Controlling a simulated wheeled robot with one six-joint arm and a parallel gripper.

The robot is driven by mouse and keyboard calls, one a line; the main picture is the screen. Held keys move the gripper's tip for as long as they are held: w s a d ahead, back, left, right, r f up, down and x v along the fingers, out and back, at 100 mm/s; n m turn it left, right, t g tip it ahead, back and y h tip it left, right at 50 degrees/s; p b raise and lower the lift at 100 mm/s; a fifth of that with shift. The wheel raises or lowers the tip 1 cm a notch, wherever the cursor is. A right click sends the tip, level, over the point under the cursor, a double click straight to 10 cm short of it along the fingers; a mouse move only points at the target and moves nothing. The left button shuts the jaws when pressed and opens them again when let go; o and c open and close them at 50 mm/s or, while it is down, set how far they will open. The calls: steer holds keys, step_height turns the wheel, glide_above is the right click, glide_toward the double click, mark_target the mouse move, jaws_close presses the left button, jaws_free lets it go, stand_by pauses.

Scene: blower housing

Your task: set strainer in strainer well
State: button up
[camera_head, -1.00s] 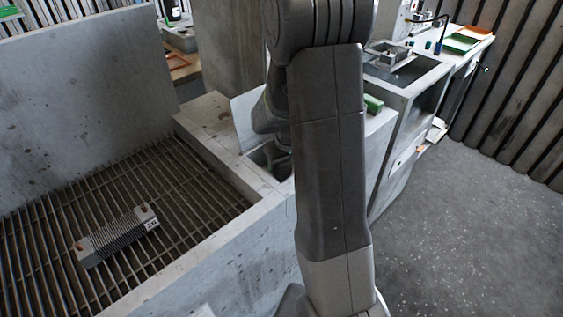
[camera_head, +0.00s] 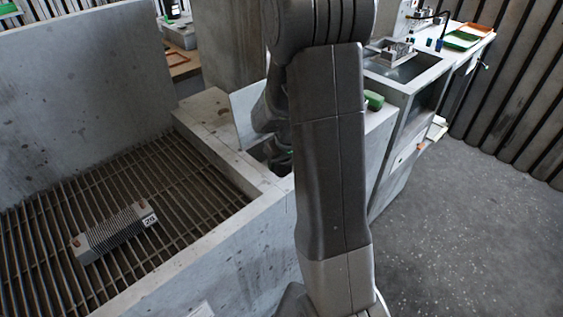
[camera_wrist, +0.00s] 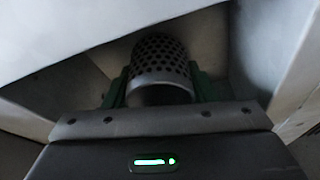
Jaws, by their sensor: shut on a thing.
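The strainer (camera_wrist: 158,58) is a grey perforated cylinder with a plain metal rim, seen in the wrist view. My gripper (camera_wrist: 160,84) is shut on it, with a green finger on each side. The strainer sits inside a dark recess between pale concrete walls. I cannot tell whether it touches the bottom or the sides. In the head view, my gripper (camera_head: 281,158) is low in an opening in the concrete ledge, mostly hidden by my arm. The strainer is hidden there, and I cannot make out the strainer well clearly.
A pale upright panel (camera_head: 246,112) stands beside the opening. A finned metal block (camera_head: 115,232) lies on the grating (camera_head: 190,205) at left. A green object (camera_head: 374,101) rests on the ledge right of my arm. A sink counter (camera_head: 412,78) stands behind; open floor (camera_head: 470,240) is at right.

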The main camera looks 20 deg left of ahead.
steer(key=o, duration=1.1)
steer(key=v, duration=1.3)
steer(key=shift+s+d+r+p, duration=0.1)
steer(key=shift+d+r+p, duration=0.05)
steer(key=shift+r+p, duration=0.2)
steer(key=shift+f, duration=0.1)
steer(key=x, duration=1.3)
steer(key=shift+a+f+b, duration=0.2)
steer(key=shift+f+b, duration=0.1)
steer(key=shift+b, duration=0.05)
steer(key=shift+r, duration=0.2)
